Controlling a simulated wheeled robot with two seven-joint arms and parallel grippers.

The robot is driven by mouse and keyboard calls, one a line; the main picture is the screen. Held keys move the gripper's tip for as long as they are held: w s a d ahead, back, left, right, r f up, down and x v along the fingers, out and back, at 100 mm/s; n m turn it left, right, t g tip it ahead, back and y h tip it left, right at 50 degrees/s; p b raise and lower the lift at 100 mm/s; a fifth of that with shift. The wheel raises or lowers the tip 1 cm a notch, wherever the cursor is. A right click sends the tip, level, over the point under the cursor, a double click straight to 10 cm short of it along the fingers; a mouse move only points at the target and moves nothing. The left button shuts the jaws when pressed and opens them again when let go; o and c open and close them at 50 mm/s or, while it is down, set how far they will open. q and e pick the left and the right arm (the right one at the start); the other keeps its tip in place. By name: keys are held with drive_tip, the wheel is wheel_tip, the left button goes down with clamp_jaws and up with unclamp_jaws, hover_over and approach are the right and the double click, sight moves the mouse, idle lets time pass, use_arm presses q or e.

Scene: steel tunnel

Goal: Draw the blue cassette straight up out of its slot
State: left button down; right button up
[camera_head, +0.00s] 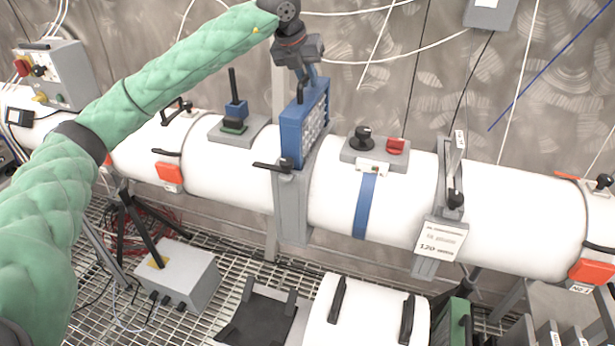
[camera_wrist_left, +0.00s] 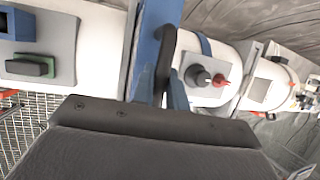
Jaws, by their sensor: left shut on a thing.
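The blue cassette (camera_head: 292,135), a flat upright block with a pale patterned side, stands over the grey slotted bracket (camera_head: 292,215) on the white pipe. Its lower end meets the bracket; how much sits inside is hidden. My left gripper (camera_head: 300,85) comes from above and is shut on the black handle on the cassette's top. In the left wrist view the handle (camera_wrist_left: 166,55) passes between the fingertips (camera_wrist_left: 162,78), with the blue cassette (camera_wrist_left: 148,35) behind it. A black lever (camera_head: 270,166) sticks out at the bracket's front. My right gripper is not in view.
A grey plate with a black knob (camera_head: 362,135) and red switch (camera_head: 396,146) is right of the cassette. A blue-and-green block (camera_head: 235,115) stands to its left. Another grey bracket (camera_head: 450,190) is farther right. White cables hang on the wall behind.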

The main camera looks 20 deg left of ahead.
use_arm(q)
drive_tip(key=shift+r, duration=0.15)
drive_tip(key=shift+r+p, duration=0.65)
drive_tip(key=shift+r, duration=2.85)
wheel_tip(320, 180, up, 7)
drive_tip(key=p, duration=0.1)
drive_tip(key=shift+p, duration=0.3)
